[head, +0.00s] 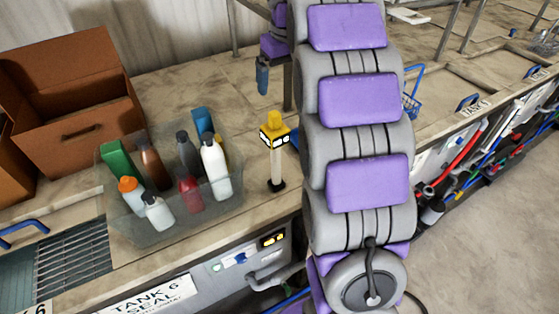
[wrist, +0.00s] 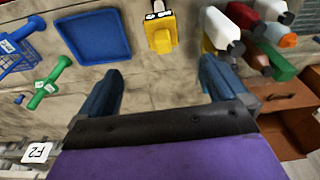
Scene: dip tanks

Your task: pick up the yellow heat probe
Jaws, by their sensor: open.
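In the head view my gripper (head: 262,76) is partly hidden behind my arm, above the counter and apart from the probe.
A clear bin (head: 134,231) of several bottles stands left of the probe, with a cardboard box (head: 107,155) behind it. In the wrist view, a blue tray (wrist: 93,37), a green tool (wrist: 45,85) and a blue basket (wrist: 22,48) lie left. Bare counter shows between the fingers.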

